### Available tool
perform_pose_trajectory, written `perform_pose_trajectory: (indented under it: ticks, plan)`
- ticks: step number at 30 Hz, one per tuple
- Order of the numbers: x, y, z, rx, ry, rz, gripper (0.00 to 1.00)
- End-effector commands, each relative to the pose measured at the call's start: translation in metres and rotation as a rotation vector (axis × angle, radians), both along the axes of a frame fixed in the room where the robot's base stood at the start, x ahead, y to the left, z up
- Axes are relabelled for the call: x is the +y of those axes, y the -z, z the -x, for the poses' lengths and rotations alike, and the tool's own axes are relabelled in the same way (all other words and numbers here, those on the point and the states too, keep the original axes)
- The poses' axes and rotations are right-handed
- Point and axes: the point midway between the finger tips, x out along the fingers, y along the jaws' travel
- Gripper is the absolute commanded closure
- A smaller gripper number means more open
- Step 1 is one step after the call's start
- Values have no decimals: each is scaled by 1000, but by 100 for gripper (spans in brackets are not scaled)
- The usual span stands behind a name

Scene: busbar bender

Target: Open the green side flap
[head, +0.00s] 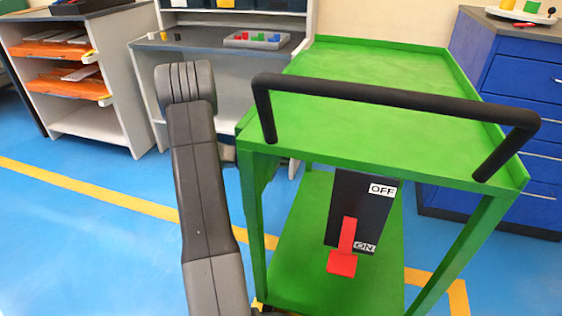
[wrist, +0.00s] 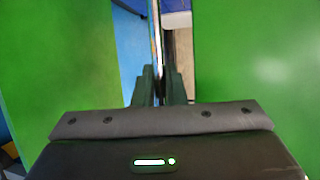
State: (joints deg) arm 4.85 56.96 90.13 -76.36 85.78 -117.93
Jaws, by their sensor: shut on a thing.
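A green cart (head: 345,85) with a black handle bar (head: 390,95) fills the right half of the head view. My arm reaches down at its left side, and my gripper is hidden there. In the wrist view my gripper (wrist: 160,88) is shut on a thin upright strip (wrist: 157,40) seen edge-on. I cannot tell whether the strip is the flap's edge or its handle. One green panel (wrist: 65,65) stands on the left and another green panel (wrist: 255,60) on the right, with a narrow gap between. I cannot tell which panel is the side flap.
A black switch box (head: 350,195) with OFF and ON labels and a red lever (head: 343,255) near ON hangs under the cart's top. A grey bench (head: 190,40) and blue drawers (head: 515,80) stand behind. Blue floor (head: 90,235) is clear at the left.

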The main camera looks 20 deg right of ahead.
Motion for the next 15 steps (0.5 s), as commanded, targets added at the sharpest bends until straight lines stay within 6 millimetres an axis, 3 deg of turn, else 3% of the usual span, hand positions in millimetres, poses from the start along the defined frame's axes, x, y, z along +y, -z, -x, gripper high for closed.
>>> perform_pose_trajectory:
  ticks: [8,15]
  plan:
    - [19,-9,-14,-51,-1,-69,100]
    - [48,-19,-35,-137,-1,-184,100]
